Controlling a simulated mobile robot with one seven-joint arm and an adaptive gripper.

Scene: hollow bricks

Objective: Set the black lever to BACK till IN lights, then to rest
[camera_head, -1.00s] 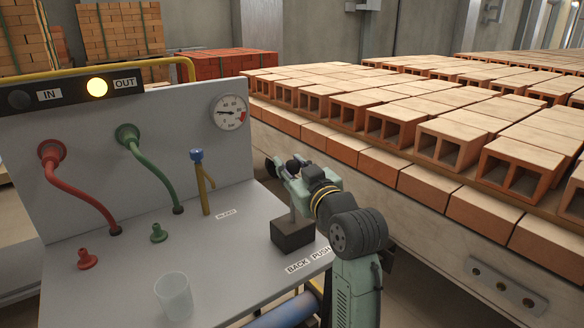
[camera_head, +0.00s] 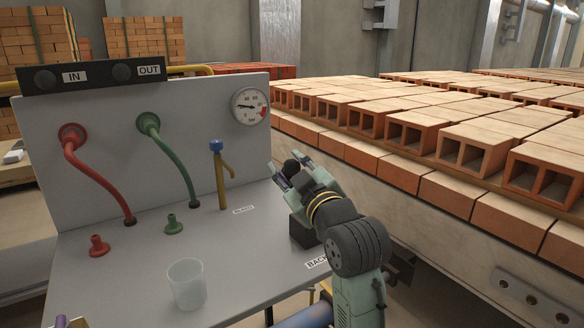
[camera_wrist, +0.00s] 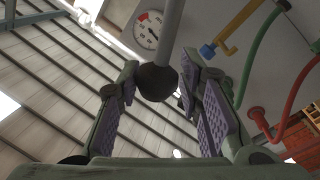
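The black lever's round knob (camera_head: 291,167) shows between my gripper's fingertips (camera_head: 288,174). My gripper is open around the knob. The lever's dark base block (camera_head: 302,233) is partly hidden by my arm, and its rod is hidden in the head view. The BACK label (camera_head: 316,263) is partly covered; PUSH is hidden. The IN lamp (camera_head: 46,79) and the OUT lamp (camera_head: 122,73) are both dark.
A clear cup (camera_head: 187,284) stands on the grey bench at the front. Red and green hoses (camera_head: 178,170), a blue-topped yellow tap (camera_head: 220,178) and a gauge (camera_head: 249,106) are left of my gripper. Rows of hollow bricks (camera_head: 410,130) lie to the right.

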